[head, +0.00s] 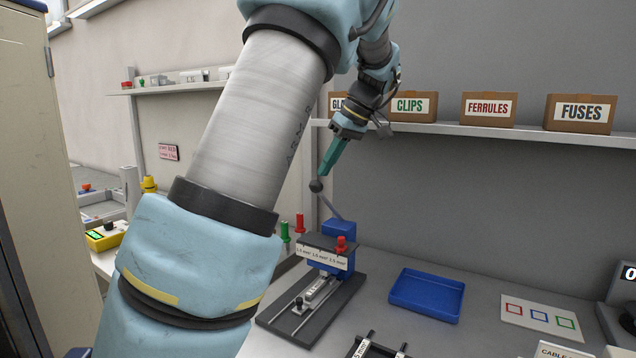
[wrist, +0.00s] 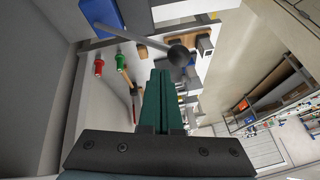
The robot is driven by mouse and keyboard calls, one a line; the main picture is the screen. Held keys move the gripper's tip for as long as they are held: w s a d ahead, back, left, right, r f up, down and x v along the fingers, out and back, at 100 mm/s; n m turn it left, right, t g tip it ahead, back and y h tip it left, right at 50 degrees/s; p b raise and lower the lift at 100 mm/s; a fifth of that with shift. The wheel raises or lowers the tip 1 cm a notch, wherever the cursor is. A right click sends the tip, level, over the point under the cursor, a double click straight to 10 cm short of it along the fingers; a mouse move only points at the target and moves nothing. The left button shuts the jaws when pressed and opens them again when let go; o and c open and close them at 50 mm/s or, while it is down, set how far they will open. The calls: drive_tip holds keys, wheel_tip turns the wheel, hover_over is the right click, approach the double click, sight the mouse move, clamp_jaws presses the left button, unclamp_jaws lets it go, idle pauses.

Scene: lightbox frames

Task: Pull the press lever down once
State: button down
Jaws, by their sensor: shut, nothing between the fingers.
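The press (head: 338,240) stands on the bench, with a blue body, a dark base and a labelled front plate. Its lever (head: 331,208) is a grey rod that slants up and left to a dark ball knob (head: 316,185). My gripper (head: 320,176) is shut and empty, its green fingertips right at the knob from above. In the wrist view the knob (wrist: 179,56) shows just beyond the closed fingertips (wrist: 160,72), and the lever rod (wrist: 138,38) runs to the blue press body (wrist: 100,14). I cannot tell whether the fingers touch the knob.
A blue tray (head: 426,295) lies right of the press, beside a card with coloured squares (head: 540,318). A shelf (head: 480,129) with labelled boxes runs along the wall behind. Red and green handled tools (head: 285,232) stand left of the press. My arm hides part of the left side.

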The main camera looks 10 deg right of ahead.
drive_tip(key=shift+f, duration=0.15)
idle(0.7)
drive_tip(key=shift+s+a+f+b, duration=0.15)
drive_tip(key=shift+s+a+b, duration=0.05)
drive_tip(key=shift+b, duration=0.15)
